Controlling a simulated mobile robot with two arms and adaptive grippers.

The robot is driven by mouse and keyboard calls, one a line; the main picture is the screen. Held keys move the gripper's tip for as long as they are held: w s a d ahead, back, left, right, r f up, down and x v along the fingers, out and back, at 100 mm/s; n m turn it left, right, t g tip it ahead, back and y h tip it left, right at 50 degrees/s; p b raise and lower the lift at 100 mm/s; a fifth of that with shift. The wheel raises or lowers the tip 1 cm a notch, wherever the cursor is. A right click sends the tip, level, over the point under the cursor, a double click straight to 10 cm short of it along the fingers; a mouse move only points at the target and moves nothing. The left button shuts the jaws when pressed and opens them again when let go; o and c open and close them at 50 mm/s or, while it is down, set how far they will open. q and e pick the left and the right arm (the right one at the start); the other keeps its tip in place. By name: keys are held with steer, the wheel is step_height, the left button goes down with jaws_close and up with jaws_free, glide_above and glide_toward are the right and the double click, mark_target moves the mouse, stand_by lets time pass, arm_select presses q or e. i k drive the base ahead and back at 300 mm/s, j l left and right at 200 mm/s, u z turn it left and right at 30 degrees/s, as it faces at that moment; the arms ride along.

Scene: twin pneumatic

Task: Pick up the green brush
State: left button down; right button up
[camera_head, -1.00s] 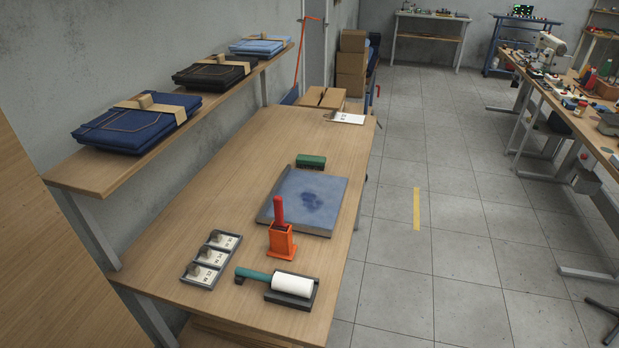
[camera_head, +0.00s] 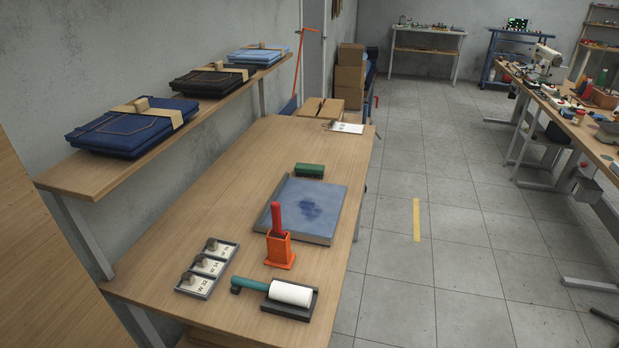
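The green brush (camera_head: 309,170) is a small block with a green top. It lies on the wooden table (camera_head: 215,205), just beyond the far edge of a grey tray or board with a blue cloth-like surface (camera_head: 325,200). Nothing covers it. Neither of my grippers shows in the head view.
Near the brush stand an orange holder (camera_head: 280,250) with a red-handled tool, a lint roller (camera_head: 290,293) on a dark tray, and a tray of labelled pieces (camera_head: 208,268). A clipboard (camera_head: 347,128) lies at the far end. A shelf (camera_head: 95,172) with folded jeans overhangs the left side.

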mark_target(308, 170)
steer(key=z, duration=1.5)
steer(key=i+l+z, duration=0.15)
steer(key=z, duration=0.25)
steer(key=i+l+z, duration=0.2)
steer(key=z, duration=0.2)
steer(key=i+z, duration=0.2)
steer(key=z, duration=0.15)
steer(key=i+j+u, duration=0.15)
steer(key=u, duration=0.25)
steer(key=i+u, duration=0.7)
steer(key=u, duration=0.15)
steer(key=i+l+u, duration=0.15)
steer(key=u, duration=0.3)
steer(key=i+j, duration=0.1)
steer(key=i, duration=0.75)
steer(key=i+j, duration=0.1)
steer(key=i, duration=0.8)
steer(key=i+l+u, duration=0.2)
steer(key=i, duration=0.3)
steer(key=i+l+u, duration=0.2)
steer(key=i, duration=0.3)
steer(key=i+l+u, duration=0.2)
steer(key=i, duration=0.3)
